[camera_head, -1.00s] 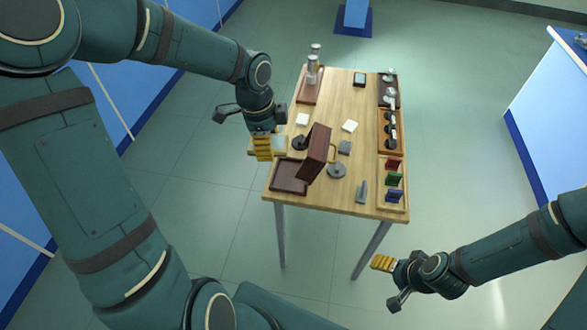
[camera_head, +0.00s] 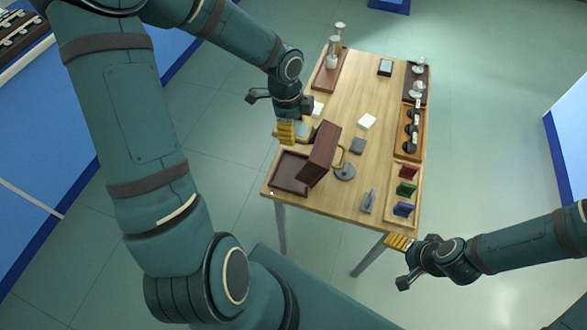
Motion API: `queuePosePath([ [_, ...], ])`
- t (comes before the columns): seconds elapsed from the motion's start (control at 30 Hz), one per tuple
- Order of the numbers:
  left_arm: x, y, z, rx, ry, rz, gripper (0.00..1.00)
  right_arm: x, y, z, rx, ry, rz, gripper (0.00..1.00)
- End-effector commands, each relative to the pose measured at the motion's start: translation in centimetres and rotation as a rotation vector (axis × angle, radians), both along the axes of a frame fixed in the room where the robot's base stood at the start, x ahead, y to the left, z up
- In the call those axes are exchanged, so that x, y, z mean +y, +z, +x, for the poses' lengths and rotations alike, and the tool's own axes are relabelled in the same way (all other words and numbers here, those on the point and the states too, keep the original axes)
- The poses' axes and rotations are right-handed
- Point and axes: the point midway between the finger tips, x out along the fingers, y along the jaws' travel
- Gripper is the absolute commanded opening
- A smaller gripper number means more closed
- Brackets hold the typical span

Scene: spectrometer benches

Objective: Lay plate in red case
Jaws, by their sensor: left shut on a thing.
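The red case (camera_head: 290,173) stands open at the front left of the table, its dark tray facing up and its dark red lid (camera_head: 324,148) raised on the right side. My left gripper (camera_head: 287,133) is shut on a plate (camera_head: 304,129), which looks pale with a tan edge. The yellow fingers hide part of the plate. Gripper and plate are just behind the case tray and left of the lid, over the table's left edge. My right gripper (camera_head: 400,242) is off the table's front right corner; its finger gap does not show clearly.
The wooden table (camera_head: 372,95) has a tray with red, green and blue pieces (camera_head: 405,188) at the right, racks behind it and a brown tray (camera_head: 328,72) at the back left. A round grey base (camera_head: 344,171) and grey block (camera_head: 357,146) stand right of the lid.

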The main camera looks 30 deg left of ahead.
Motion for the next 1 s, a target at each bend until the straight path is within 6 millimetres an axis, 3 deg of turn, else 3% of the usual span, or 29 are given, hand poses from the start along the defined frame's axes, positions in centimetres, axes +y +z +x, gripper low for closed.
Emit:
queuePosePath([
  [0.1, -0.1, -3.3, 0.0, 0.003, -0.001, -0.003, 0.18, 0.0, -1.0, 0.0, 0.0, 0.0, -0.002, 0.73],
  [0.5, -0.1, -12.6, 0.0, 0.001, -0.002, -0.001, 0.18, 0.2, -3.3, -0.6, 0.014, 0.011, 0.0, 0.73],
  [0.87, 0.0, -15.6, 0.0, 0.0, 0.0, 0.0, 0.18, 0.2, -4.0, -0.8, 0.02, 0.016, 0.003, 0.73],
  [1.0, -0.1, -17.7, 0.0, 0.0, -0.001, 0.0, 0.18, 0.3, -4.6, -1.0, 0.024, 0.02, 0.003, 0.73],
])
